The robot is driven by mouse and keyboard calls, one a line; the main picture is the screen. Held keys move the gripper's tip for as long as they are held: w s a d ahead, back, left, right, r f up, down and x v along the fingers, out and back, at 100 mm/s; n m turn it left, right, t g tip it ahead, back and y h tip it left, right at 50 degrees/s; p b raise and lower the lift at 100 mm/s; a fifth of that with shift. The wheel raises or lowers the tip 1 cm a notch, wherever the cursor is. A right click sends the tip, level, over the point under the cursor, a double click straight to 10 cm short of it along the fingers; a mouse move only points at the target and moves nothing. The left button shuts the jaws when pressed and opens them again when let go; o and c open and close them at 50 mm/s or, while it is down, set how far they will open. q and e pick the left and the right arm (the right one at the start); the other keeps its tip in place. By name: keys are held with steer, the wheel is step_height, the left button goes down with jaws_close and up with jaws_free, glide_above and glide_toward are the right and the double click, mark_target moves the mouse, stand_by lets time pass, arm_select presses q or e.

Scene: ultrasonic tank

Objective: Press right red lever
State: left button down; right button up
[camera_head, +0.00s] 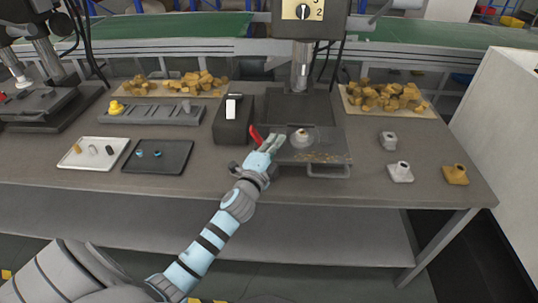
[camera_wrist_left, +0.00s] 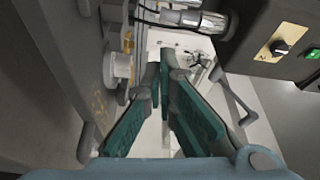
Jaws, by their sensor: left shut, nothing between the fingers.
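A red lever (camera_head: 256,135) stands at the right-hand machine, beside the black box with a white switch (camera_head: 233,107). My left gripper (camera_head: 273,142) is at the lever's right side, by the left edge of the machine's plate. Whether finger and lever touch cannot be told. The left gripper is shut and empty; its teal-padded fingers meet near the tips in the left wrist view (camera_wrist_left: 165,60). The lever cannot be made out in the wrist view. My right gripper is not in view.
The machine's grey plate (camera_head: 325,157) holds a small round part (camera_head: 301,136). A column (camera_head: 302,70) rises behind it. A white tray (camera_head: 76,162) and a black tray (camera_head: 178,165) lie left. Small fittings (camera_head: 400,172) stand right. The table front between is clear.

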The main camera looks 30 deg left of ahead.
arm_select(q)
steer(key=s+d, duration=0.1)
steer(key=s, duration=0.5)
steer(key=shift+s+f+b, duration=0.2)
steer(key=shift+f+b, duration=0.15)
steer(key=shift+f, duration=0.1)
